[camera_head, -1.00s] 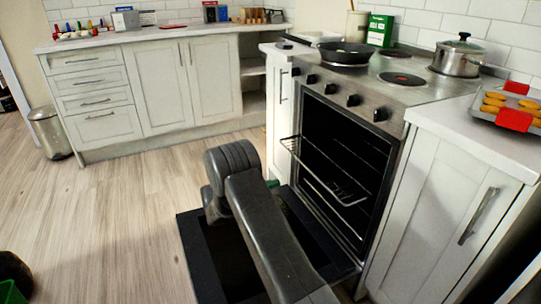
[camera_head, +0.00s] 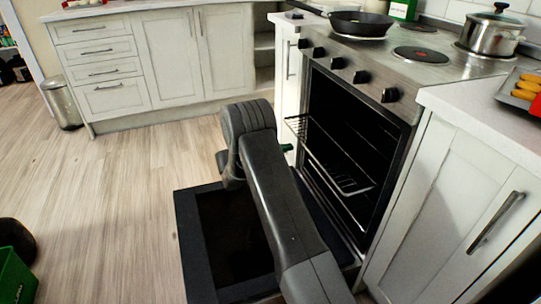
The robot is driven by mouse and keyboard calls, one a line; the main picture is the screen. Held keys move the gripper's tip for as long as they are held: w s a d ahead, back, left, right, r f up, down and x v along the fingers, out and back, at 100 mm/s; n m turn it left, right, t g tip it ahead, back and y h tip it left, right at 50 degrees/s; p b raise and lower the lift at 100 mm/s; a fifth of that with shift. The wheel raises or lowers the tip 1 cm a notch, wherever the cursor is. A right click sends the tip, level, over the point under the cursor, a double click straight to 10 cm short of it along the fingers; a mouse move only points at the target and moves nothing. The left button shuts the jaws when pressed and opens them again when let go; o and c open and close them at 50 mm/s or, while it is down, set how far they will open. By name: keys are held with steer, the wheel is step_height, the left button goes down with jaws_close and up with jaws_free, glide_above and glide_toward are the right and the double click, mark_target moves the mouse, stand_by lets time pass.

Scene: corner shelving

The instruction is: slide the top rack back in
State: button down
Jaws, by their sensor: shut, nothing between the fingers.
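The oven (camera_head: 392,122) stands with its door (camera_head: 188,240) folded down flat and its dark cavity open. The top rack (camera_head: 350,185), a thin wire grid, sticks partly out of the cavity above the open door. Its left front corner reaches out past the oven's left side. My dark grey arm crosses in front of the door and covers part of it. My gripper's fingers are hidden behind the arm, so I cannot see whether they touch the rack. A small green and dark piece shows just right of the arm, below the rack's left corner.
A frying pan (camera_head: 357,23) and a steel pot (camera_head: 490,30) stand on the stove top. A tray (camera_head: 513,95) with food lies on the right counter. A bin (camera_head: 62,104) stands by the left drawers.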

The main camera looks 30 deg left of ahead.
mark_target(330, 138)
steer(key=shift+b+x, duration=0.55)
steer(key=shift+x, duration=1.35)
steer(key=shift+w+d, duration=0.1)
steer(key=p+x, duration=0.1)
steer(key=x, duration=1.3)
steer(key=shift+d+p, duration=0.1)
steer(key=shift+p, duration=0.3)
steer(key=shift+w+d, duration=0.1)
steer(key=shift+w, duration=0.1)
steer(key=shift+r, duration=0.1)
steer(key=shift+s, duration=0.2)
steer(key=p+v, duration=0.2)
steer(key=v, duration=1.2)
steer(key=shift+w+p, duration=0.2)
steer(key=shift+p, duration=0.2)
steer(key=shift+s+a, duration=0.1)
steer(key=shift+a, duration=0.1)
